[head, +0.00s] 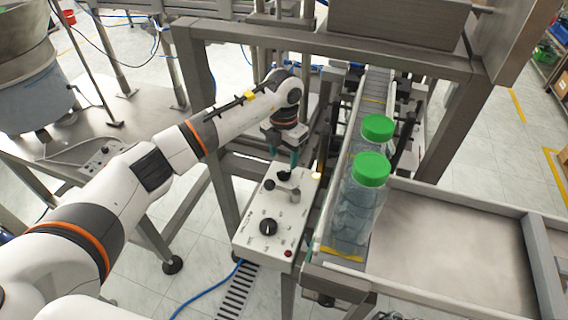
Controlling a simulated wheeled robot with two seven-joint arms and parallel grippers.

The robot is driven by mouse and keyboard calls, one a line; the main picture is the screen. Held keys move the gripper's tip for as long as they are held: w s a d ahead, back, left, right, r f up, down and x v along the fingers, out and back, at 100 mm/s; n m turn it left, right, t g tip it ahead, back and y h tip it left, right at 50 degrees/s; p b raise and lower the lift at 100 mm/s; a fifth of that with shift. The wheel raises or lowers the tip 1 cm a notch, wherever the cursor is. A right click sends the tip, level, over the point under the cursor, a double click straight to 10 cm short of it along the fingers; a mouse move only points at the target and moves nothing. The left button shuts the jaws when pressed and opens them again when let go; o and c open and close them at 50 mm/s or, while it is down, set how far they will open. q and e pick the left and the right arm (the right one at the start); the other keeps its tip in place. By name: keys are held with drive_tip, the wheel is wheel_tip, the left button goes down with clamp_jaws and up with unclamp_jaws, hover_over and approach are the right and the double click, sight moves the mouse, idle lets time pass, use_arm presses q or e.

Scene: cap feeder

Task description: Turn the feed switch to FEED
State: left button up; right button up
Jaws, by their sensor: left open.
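A white control box (262,240) stands left of the conveyor. Its sloping top carries a large black round knob (268,227), a small dark knob (269,185), a grey cylindrical part (294,196) and a red button (288,253). A black switch (285,175) sits at the far end of the top. The labels are too small to read, so I cannot tell which control is the feed switch or its setting. My left gripper (284,158), with teal fingers, points down just above the black switch, open; whether it touches is unclear. My right gripper is not in view.
Two clear jars with green lids (371,169) (378,127) stand on the conveyor (370,95), right of the box. A metal tray table (460,250) is at the right. A metal frame post (199,110) rises behind my left arm. A lit lamp (316,175) shows beside the box.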

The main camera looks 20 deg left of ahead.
sight(284, 171)
use_arm(q)
drive_tip(key=f, duration=0.2)
drive_tip(key=f+p, duration=0.1)
drive_tip(key=f, duration=0.1)
drive_tip(key=shift+w+f, duration=0.2)
drive_tip(key=shift+f, duration=0.15)
drive_tip(key=shift+f+p, duration=0.35)
drive_tip(key=shift+f, duration=0.45)
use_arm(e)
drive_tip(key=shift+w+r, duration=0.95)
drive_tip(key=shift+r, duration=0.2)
use_arm(q)
drive_tip(key=shift+c, duration=0.4)
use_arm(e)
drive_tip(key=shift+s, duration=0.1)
use_arm(q)
drive_tip(key=c, duration=0.9)
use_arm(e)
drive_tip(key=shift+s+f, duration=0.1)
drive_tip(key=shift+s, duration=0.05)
